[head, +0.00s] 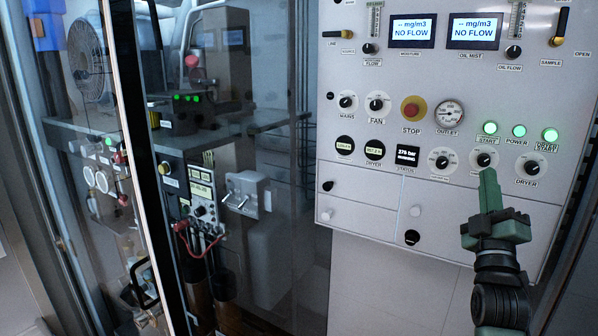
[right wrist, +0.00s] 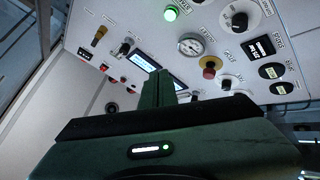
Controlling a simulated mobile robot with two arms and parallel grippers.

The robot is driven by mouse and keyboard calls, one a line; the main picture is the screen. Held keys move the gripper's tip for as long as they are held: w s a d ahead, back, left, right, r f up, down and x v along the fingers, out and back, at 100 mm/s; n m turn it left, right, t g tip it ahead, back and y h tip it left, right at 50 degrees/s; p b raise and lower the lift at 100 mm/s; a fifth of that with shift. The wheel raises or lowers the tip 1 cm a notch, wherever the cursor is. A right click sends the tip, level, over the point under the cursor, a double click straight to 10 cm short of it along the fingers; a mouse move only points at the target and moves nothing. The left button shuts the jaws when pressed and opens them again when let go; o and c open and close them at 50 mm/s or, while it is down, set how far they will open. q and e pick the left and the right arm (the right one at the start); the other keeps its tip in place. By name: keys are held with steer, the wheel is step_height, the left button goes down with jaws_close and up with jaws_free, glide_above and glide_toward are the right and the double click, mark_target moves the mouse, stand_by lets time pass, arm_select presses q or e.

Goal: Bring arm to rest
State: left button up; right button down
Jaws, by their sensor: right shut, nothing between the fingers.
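My right gripper (head: 489,190) is in front of the lower right part of the white control panel (head: 385,235) in the head view. Its green fingers are shut together and point up, with nothing between them. The fingertips overlap the row of black knobs below the green lights; I cannot tell whether they touch the panel. In the right wrist view the closed fingers (right wrist: 157,88) point toward the panel, with the gauge and red stop button beyond them. My left gripper is not in view.
The panel carries a red stop button (head: 413,109), an outlet gauge (head: 449,114), two displays reading NO FLOW (head: 411,31) and lit green lights (head: 519,131). A glass door with a dark frame (head: 140,150) stands at the left, with machinery behind it. Open floor shows below the panel.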

steer(key=w+a+f+g+y, duration=0.2)
steer(key=f, duration=0.8)
steer(key=w+a+f+g+y, duration=0.1)
steer(key=w+f+g, duration=0.1)
steer(key=f, duration=0.7)
steer(key=w+a+f+g+y, duration=0.1)
steer(key=w+a+f+y, duration=0.1)
steer(key=f, duration=0.8)
steer(key=s+a+f+m+g+y, duration=0.1)
steer(key=s+a+f+g, duration=0.15)
steer(key=f, duration=0.75)
steer(key=s+a+f+m+g, duration=0.15)
steer(key=s+f, duration=0.25)
steer(key=f, duration=0.6)
steer(key=s+a+f+g+y, duration=0.1)
steer(key=s+f+g, duration=0.25)
steer(key=f, duration=0.55)
steer(key=s+a+f+m+g, duration=0.25)
steer(key=s+f+g, duration=0.25)
steer(key=s+f, duration=1.75)
steer(key=s+f+g, duration=0.3)
steer(key=s+f, duration=0.1)
steer(key=s, duration=1)
steer(key=s+f+m+g, duration=0.1)
steer(key=s+f+g, duration=0.2)
steer(key=s, duration=1.2)
steer(key=shift+a+f, duration=0.2)
steer(key=shift+f, duration=0.45)
